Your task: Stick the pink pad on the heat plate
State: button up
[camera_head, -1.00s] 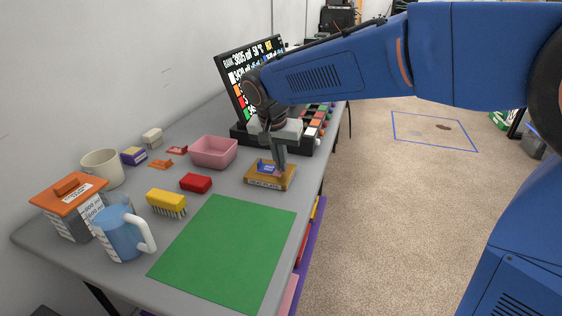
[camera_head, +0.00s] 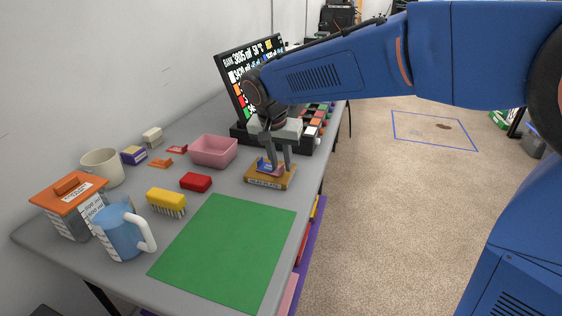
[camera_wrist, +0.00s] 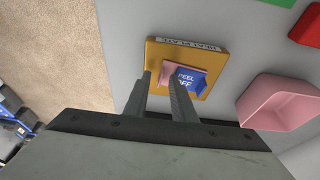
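The heat plate (camera_head: 283,181) is a flat orange-gold block with a printed label on its edge, lying on the grey table; it also shows in the wrist view (camera_wrist: 212,56). The pink pad (camera_wrist: 168,69) lies on the plate, with a blue "PEEL OFF" film (camera_wrist: 187,77) over much of it. In the head view the blue film (camera_head: 264,164) shows beside the fingers. My gripper (camera_head: 279,169) is over the plate, fingers apart, pointing down. In the wrist view its fingertips (camera_wrist: 160,74) have a gap with pink showing between them. Whether a finger touches the pad, I cannot tell.
A pink bin (camera_head: 213,152) and a red block (camera_head: 196,183) are left of the plate. A green mat (camera_head: 225,250) lies in front, bare. A yellow brush (camera_head: 166,202), a blue mug (camera_head: 122,235) and an orange-topped box (camera_head: 70,190) stand further left. A screen stands behind.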

jog(key=shift+r, duration=0.1)
jog(key=v, duration=1.7)
jog(key=shift+s, duration=0.15)
jog(key=shift+a+r, duration=0.1)
jog(key=s+d+f+n+y, duration=0.1)
jog(key=s+d+f, duration=0.3)
jog(key=d, duration=0.5)
jog(key=s+d+f+n, duration=0.1)
jog(key=s+d+f, duration=0.3)
jog(key=d, duration=0.6)
jog(key=s+d+f+n+t, duration=0.1)
jog(key=s+d+f+n, duration=0.1)
jog(key=s+d+f, duration=0.8)
jog(key=s+f, duration=0.3)
jog(key=s, duration=0.2)
jog(key=shift+s+t, duration=0.2)
jog(key=shift+t, duration=0.2)
